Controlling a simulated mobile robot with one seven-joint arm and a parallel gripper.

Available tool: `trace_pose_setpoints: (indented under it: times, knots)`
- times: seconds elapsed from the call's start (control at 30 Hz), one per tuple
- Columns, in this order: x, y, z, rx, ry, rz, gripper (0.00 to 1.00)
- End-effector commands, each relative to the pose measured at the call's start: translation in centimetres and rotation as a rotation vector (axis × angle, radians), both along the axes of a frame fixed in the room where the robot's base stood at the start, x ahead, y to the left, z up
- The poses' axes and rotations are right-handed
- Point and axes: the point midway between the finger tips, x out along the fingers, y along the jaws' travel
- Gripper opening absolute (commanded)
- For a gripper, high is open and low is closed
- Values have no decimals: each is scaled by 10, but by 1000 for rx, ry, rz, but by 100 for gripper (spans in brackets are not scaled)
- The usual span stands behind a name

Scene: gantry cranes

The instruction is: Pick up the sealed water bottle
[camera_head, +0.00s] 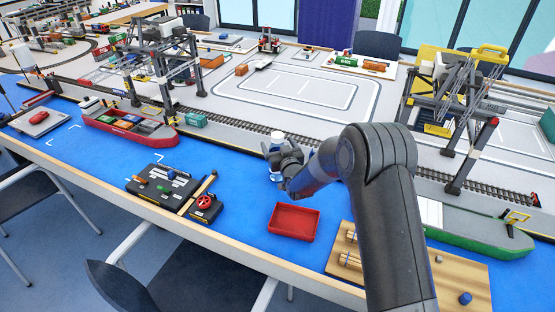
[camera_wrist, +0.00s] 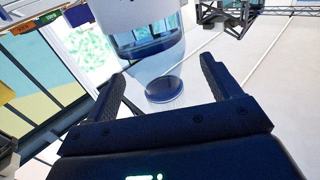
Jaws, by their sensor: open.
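In the wrist view the bottle (camera_wrist: 152,62) sits between the two fingers of my gripper (camera_wrist: 163,88), cap towards the palm, with visible gaps on both sides. In the head view the bottle (camera_head: 277,137) stands on the blue mat and is partly hidden behind my gripper (camera_head: 278,157). My gripper is open and holds nothing. Whether a finger touches the bottle is not clear in the head view.
A red tray (camera_head: 294,222) lies in front of my gripper. A black control panel (camera_head: 165,185) is to the left, a wooden board (camera_head: 440,268) to the right. A rail track (camera_head: 235,122) runs behind, with gantry cranes (camera_head: 455,90) at both sides. Blue mat is clear left of the bottle.

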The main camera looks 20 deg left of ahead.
Motion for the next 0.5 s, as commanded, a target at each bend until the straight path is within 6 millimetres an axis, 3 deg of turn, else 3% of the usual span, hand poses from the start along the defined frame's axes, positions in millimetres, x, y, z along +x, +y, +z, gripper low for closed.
trace_pose_setpoints:
  times: [0.27,0.5]
  knots:
    - [0,0,-48,-3,3,0,83]
    - [20,18,-44,1,-1,0,83]
